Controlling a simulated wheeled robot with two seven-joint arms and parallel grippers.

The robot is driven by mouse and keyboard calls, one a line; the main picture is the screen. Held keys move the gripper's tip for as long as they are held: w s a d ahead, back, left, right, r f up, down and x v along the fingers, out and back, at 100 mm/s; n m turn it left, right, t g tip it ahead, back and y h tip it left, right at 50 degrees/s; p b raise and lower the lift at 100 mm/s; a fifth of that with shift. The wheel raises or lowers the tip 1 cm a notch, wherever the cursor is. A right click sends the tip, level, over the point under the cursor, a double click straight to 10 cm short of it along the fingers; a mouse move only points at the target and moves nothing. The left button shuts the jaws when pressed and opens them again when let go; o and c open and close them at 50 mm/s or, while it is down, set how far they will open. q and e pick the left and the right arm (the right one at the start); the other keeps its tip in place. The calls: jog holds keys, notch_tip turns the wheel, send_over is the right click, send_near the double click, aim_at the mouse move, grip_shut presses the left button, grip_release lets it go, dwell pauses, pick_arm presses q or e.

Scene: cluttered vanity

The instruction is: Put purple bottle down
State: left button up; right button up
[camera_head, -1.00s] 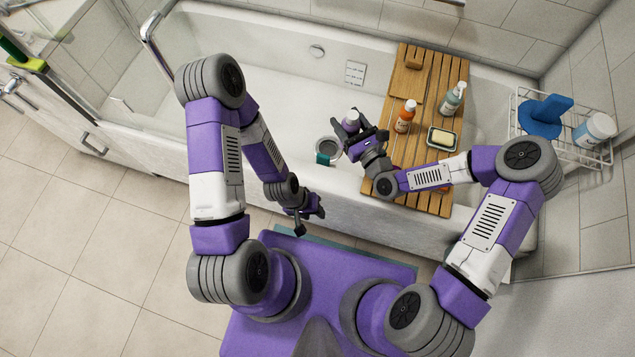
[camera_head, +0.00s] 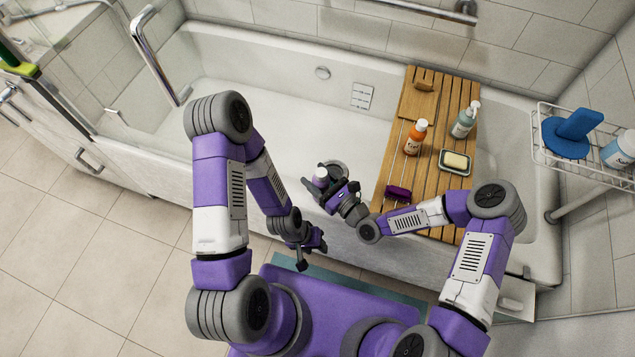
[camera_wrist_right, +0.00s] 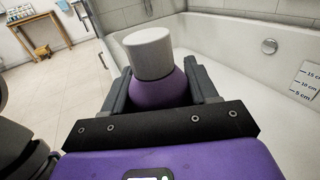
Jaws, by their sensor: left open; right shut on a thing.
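The purple bottle (camera_head: 321,177) with its pale cap is held in my right gripper (camera_head: 325,184), at the tub's near rim in the head view. In the right wrist view the bottle's purple body (camera_wrist_right: 160,92) sits between the two fingers, with its whitish cap on the far side. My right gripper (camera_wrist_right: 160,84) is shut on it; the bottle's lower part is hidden. I cannot tell whether the bottle touches a surface. My left gripper (camera_head: 312,252) is open and empty, lower in the head view, over the floor by the tub.
A wooden tub board (camera_head: 404,104) carries an orange bottle (camera_head: 415,138), a pump bottle (camera_head: 465,120), a soap dish (camera_head: 455,162) and a small purple thing (camera_head: 398,192). The tub (camera_head: 290,110) is clear to the left.

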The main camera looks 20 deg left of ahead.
notch_tip(320, 180, down, 2)
jog(key=shift+f+b, duration=0.2)
jog(key=shift+b, duration=0.15)
jog(key=shift+r, duration=0.1)
jog(key=o, duration=1.2)
jog(key=p+v, duration=0.2)
jog(key=v, duration=1)
jog(key=shift+p, duration=0.3)
